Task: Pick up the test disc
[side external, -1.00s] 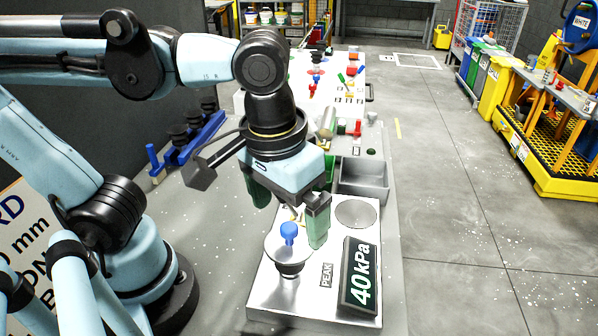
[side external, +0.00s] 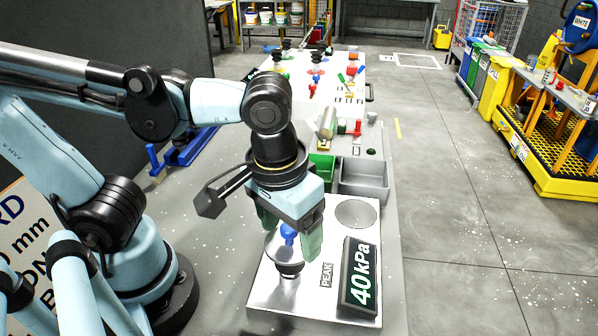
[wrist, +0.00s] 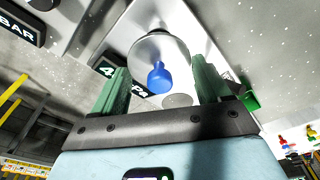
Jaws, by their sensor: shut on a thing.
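The test disc is a round silvery plate with a blue knob on top; in the side view its blue knob (side external: 288,232) shows between my fingers. My gripper (side external: 290,240) points down over it, one green finger on each side, and is shut on the disc. The disc sits at a dark cup (side external: 290,269) on the metal test plate (side external: 325,250); I cannot tell if it is lifted. In the wrist view the disc (wrist: 160,48) lies between the fingertips of my gripper (wrist: 160,72), with visible space beside the knob. The exact contact is hard to see.
A display reading 40 kPa (side external: 360,275) stands at the front right of the plate. A round grey pad (side external: 356,213) lies behind it. A grey open bin (side external: 364,182) is farther back. A bench with small coloured parts (side external: 335,90) stretches away behind.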

